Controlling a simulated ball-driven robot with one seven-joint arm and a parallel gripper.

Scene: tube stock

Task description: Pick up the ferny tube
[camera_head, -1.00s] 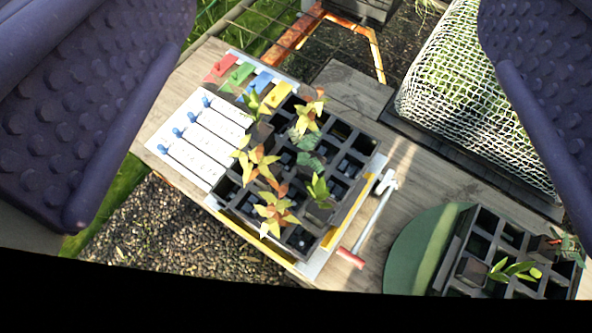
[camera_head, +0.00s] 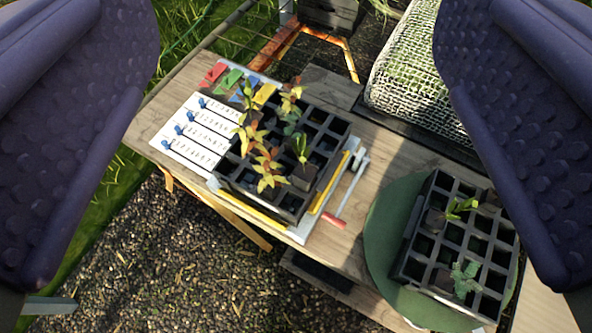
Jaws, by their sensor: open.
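A ferny blue-green plant (camera_head: 465,277) stands in the near part of the black cell tray (camera_head: 428,270) at right; its tube is mostly hidden. Another blue-green leafy plant (camera_head: 291,120) shows among other plants in the black cell tray (camera_head: 335,127) at centre. I cannot tell which is the ferny tube. A broad-leaved green plant (camera_head: 461,206) also shows in the right tray. My gripper (camera_head: 295,275) is open and empty. Its two dark purple pads frame the picture left and right, above the bench and apart from both trays.
The right tray sits on a round green disc (camera_head: 378,240) on the wooden bench (camera_head: 352,210). A white board (camera_head: 192,150) with number strips lies left of the centre tray. A red-and-white tool (camera_head: 350,187) lies between the trays. A white net cover (camera_head: 408,85) stands behind.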

